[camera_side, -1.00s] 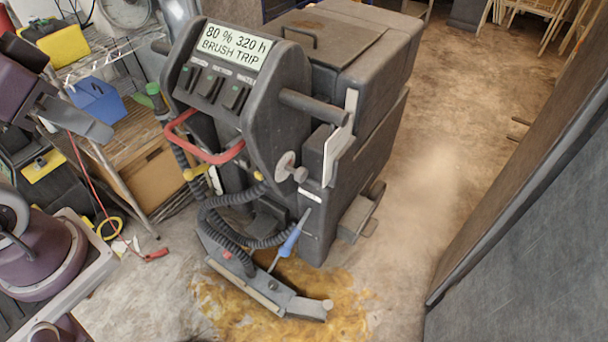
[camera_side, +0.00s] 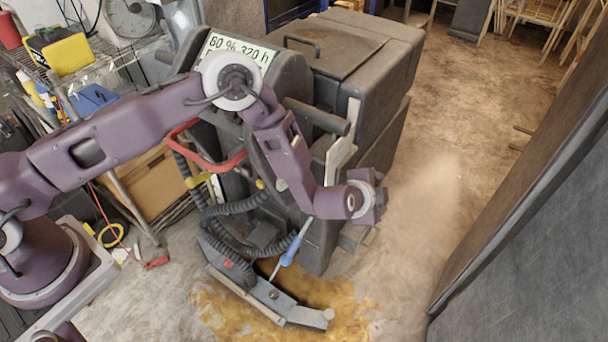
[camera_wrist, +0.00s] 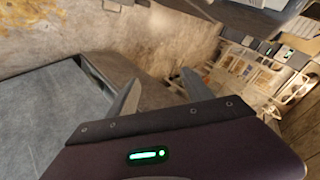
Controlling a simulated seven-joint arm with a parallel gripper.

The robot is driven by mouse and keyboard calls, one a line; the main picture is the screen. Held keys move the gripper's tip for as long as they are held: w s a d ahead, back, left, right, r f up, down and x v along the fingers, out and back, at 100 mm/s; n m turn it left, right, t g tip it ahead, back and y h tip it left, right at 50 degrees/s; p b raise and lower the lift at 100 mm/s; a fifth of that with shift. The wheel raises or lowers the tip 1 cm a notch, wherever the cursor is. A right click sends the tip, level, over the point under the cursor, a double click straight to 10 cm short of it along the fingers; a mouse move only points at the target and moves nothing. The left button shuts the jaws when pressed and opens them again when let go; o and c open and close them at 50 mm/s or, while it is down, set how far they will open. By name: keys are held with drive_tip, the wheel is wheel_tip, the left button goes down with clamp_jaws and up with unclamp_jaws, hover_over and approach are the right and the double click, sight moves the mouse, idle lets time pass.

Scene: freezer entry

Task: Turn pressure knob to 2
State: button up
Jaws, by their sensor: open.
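The dark floor-cleaning machine (camera_side: 376,58) stands in the middle of the side view, its display (camera_side: 238,46) partly covered by my arm. The round grey dial with a small knob on its side, seen a second ago, is now hidden behind my forearm, so its setting cannot be read. My gripper's end is at the machine's right side in the side view, past the pale side plate (camera_side: 342,152); its fingers are not clear there. In the wrist view, my gripper (camera_wrist: 160,92) has two fingers well apart with nothing between them.
A red hoop handle (camera_side: 205,160) and black hoses (camera_side: 235,228) are at the machine's front. A blue-handled tool (camera_side: 291,250) stands by the floor squeegee (camera_side: 265,295) over a yellow-brown spill (camera_side: 350,300). A grey panel (camera_side: 540,240) bounds the right; floor between is clear.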

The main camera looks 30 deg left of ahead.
drive_tip(key=s+a+f+y, duration=0.3)
drive_tip(key=s+a+f, duration=0.1)
drive_tip(key=a+f, duration=0.4)
drive_tip(key=s+a+m+t+y, duration=0.25)
drive_tip(key=a+t+y, duration=0.3)
drive_tip(key=a, duration=0.45)
drive_tip(key=x, duration=0.7)
drive_tip(key=shift+w+r+t+h, duration=0.35)
drive_tip(key=shift+r, duration=0.1)
drive_tip(key=shift+c, duration=0.5)
